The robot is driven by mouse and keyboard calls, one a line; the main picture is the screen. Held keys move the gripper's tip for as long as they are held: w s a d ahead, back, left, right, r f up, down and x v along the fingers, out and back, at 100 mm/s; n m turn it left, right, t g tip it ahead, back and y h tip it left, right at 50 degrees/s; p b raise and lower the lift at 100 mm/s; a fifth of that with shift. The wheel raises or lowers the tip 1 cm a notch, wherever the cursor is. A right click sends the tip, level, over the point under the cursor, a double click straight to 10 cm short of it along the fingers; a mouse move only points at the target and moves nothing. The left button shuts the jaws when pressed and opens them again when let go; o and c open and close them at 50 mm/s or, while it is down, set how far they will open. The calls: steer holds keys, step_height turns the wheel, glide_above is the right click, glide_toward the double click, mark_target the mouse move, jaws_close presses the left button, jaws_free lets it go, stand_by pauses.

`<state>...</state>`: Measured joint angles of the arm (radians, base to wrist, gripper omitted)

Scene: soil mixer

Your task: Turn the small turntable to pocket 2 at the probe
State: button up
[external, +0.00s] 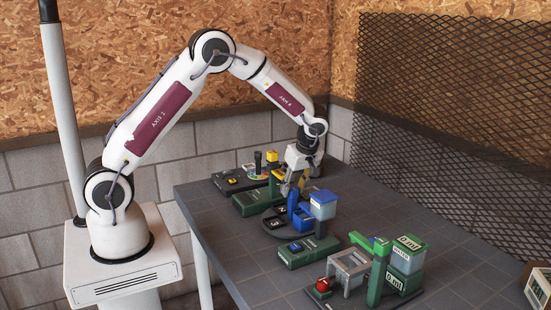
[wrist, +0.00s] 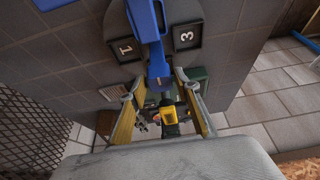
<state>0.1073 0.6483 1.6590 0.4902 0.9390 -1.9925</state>
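A dark round turntable (external: 270,224) with numbered square plates sits mid-table in the external view. In the wrist view this grey disc (wrist: 150,18) shows plates marked 1 (wrist: 125,49) and 3 (wrist: 186,37). A blue arm-like part (wrist: 148,30) reaches across the disc towards my gripper. A smaller pale disc (external: 254,171) stands on a black base at the back; I cannot tell which disc is the small turntable. My gripper (wrist: 160,108) is open, its yellow fingers apart, with a yellow and black piece (wrist: 172,114) seen between them; contact is unclear. It also shows above the table in the external view (external: 290,188).
A blue and white container (external: 322,204) stands beside the dark disc. Green boxes (external: 308,249) (external: 255,202) flank it. At the front are a grey frame (external: 350,263), a green post (external: 377,272) and green containers (external: 408,255). A mesh screen (external: 450,120) borders the right side.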

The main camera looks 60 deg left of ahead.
steer(key=shift+m, duration=0.4)
steer(key=m+t, duration=0.1)
steer(key=m, duration=0.2)
steer(key=shift+s+t, duration=0.15)
steer(key=shift+t, duration=0.15)
steer(key=shift+s+a+m+t+h, duration=0.1)
steer(key=shift+m+t+h, duration=0.25)
steer(key=shift+m, duration=0.85)
steer(key=shift+a+m+t+h, duration=0.1)
steer(key=shift+m+t+h, duration=0.2)
steer(key=shift+m, duration=0.9)
steer(key=shift+m+t+h, duration=0.25)
steer(key=shift+m+t, duration=0.1)
steer(key=shift+m, duration=0.75)
steer(key=shift+m+t+h, duration=0.3)
steer(key=shift+m+h, duration=0.1)
steer(key=shift+m, duration=0.8)
steer(key=shift+a+m+h, duration=0.15)
steer(key=shift+m+h, duration=0.75)
steer(key=shift+m, duration=1.5)
steer(key=v, duration=0.8)
steer(key=s+d+r, duration=0.2)
steer(key=s+r, duration=0.2)
steer(key=s, duration=0.7)
steer(key=s+d+r+g, duration=0.1)
steer(key=s+r, duration=0.3)
steer(key=s, duration=0.8)
steer(key=shift+s+d+r+n, duration=0.2)
steer(key=shift+d+n, duration=0.1)
steer(key=shift+d, duration=0.1)
